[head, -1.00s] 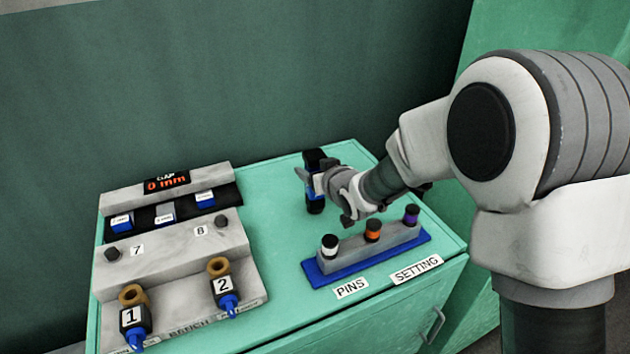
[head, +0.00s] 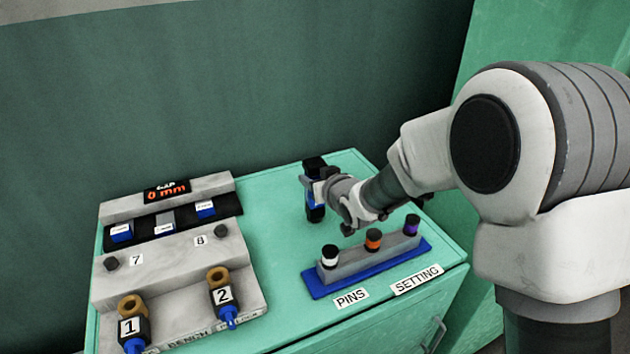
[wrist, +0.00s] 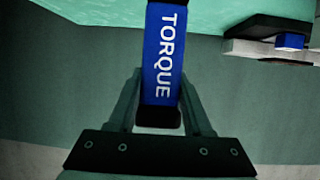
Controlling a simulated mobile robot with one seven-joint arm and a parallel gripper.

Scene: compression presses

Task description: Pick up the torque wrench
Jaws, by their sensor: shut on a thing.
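The torque wrench (wrist: 163,55) has a blue face lettered TORQUE and black ends. In the wrist view it stands between the two fingers of my gripper (wrist: 160,105), which is shut on it. In the head view the wrench (head: 315,205) shows as a black and blue shape at the back right of the green cabinet top. My gripper (head: 322,188) reaches it from the right and hides part of it. I cannot tell whether the wrench's lower end touches the cabinet top.
A pin rack (head: 370,259) with white, orange and purple capped pins stands on a blue base (head: 330,286) in front of my gripper. A grey bench fixture (head: 180,260) with tools numbered 1 and 2 stands at the left. The cabinet top (head: 270,210) between is clear.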

